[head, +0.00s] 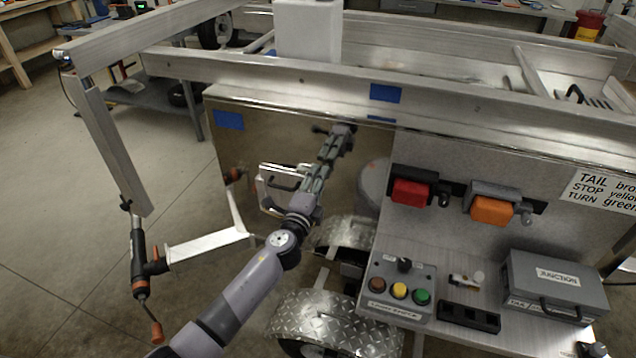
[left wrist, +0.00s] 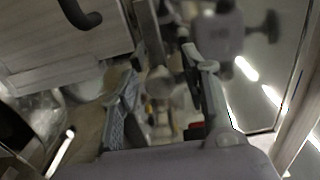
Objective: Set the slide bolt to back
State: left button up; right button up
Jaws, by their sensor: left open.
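My left gripper (head: 336,142) reaches up in front of the shiny metal panel (head: 250,150), its fingers near the panel's upper right part. A small dark fitting with a knob (head: 319,129), which looks like the slide bolt, shows just beyond the fingertips; the gripper hides part of it. In the left wrist view the two fingers (left wrist: 163,100) stand apart, with a blurred metal rod and rounded end (left wrist: 160,82) beyond and between them. A grey body with a knob (left wrist: 217,33) is at upper right. I cannot tell which position the bolt is in, or whether a finger touches it.
A handle in a pale frame (head: 283,182) sits on the panel, left of my wrist. A trailer beam (head: 300,85) runs above. Floor at left is open.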

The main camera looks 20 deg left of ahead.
pick_arm(q)
grip_shut()
dwell(0.4)
dwell(0.4)
